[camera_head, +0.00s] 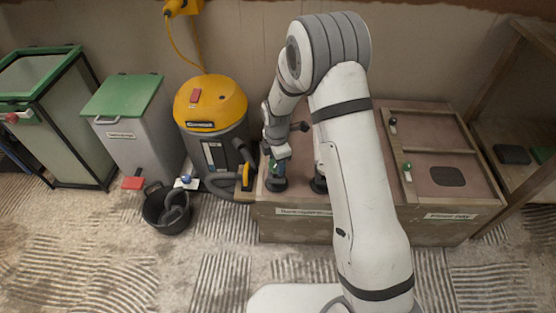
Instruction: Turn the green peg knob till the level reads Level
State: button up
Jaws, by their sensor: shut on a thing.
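My gripper (278,172) is at the left end of the wooden bench (272,217), pointing down. It is shut on what looks like the green peg knob (274,164), of which only a small green patch shows between the fingers. A dark round base (276,185) stands just under it. A level reading cannot be made out from here.
A second dark round piece (319,185) stands close to the right of my gripper. A black-knobbed handle (393,124) is at the bench's back. A yellow vacuum (211,100), grey bin (125,143) and black bucket (166,211) stand left. My arm hides the bench's middle.

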dwell(0.4)
jog(key=o, duration=1)
notch_tip(320, 180, up, 8)
jog(key=shift+f+p, duration=0.1)
jog(key=shift+p, duration=1.1)
